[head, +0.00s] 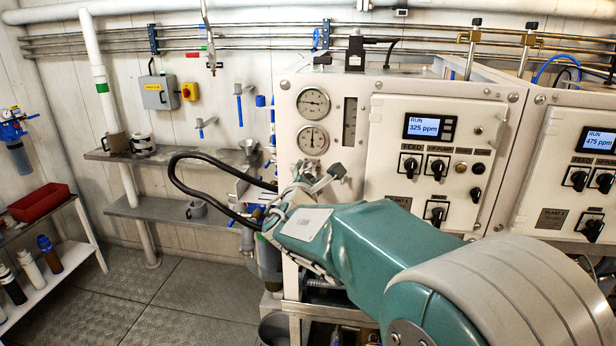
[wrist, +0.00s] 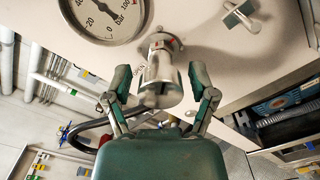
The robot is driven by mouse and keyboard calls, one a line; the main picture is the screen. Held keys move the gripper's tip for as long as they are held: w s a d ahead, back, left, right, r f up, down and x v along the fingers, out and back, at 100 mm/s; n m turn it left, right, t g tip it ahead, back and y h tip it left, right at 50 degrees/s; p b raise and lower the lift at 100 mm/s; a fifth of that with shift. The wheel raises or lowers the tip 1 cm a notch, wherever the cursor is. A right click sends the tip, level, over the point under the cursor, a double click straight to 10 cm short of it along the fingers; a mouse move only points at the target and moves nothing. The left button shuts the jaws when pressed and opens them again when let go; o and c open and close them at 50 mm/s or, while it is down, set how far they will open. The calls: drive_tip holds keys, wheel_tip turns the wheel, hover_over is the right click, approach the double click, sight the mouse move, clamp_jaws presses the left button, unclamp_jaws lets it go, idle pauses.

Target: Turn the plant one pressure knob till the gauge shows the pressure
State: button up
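The pressure knob (wrist: 162,72) is a pale metal cylinder standing out from the panel in the wrist view. My gripper (wrist: 160,80) has one finger on each side of it, with visible gaps, so it is open around the knob. A round gauge (wrist: 106,16) marked in bar is cut off by the top edge, up and left of the knob; its exact reading is unclear. In the head view, plant one's panel has an upper gauge (head: 313,102) and a lower gauge (head: 312,140). My gripper (head: 300,188) is below them, and my arm partly hides the knob there.
A T-shaped handle (wrist: 240,14) sticks out right of the knob. Plant one's display (head: 428,127) reads RUN 325 ppm, above several black switches. A black hose (head: 205,186) loops left of my gripper.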

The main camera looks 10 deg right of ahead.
idle(0.3)
drive_tip(key=v, duration=1.2)
drive_tip(key=shift+a+f, duration=0.1)
drive_tip(key=s+d+f+m+g+h, duration=0.1)
drive_tip(key=s+d+f+m+g, duration=0.2)
drive_tip(key=s+d+m+g, duration=0.3)
drive_tip(key=s+d+f+m+g+h, duration=0.1)
drive_tip(key=s+d+f+m+g, duration=0.2)
drive_tip(key=s+d+m, duration=0.45)
drive_tip(key=s+a+f+m+g+y, duration=0.2)
drive_tip(key=s+a+f+m+y, duration=0.2)
drive_tip(key=s+a+m+y, duration=0.3)
drive_tip(key=shift+s+a+f+m+y, duration=0.25)
drive_tip(key=shift+s+m+y, duration=0.7)
drive_tip(key=shift+s, duration=1)
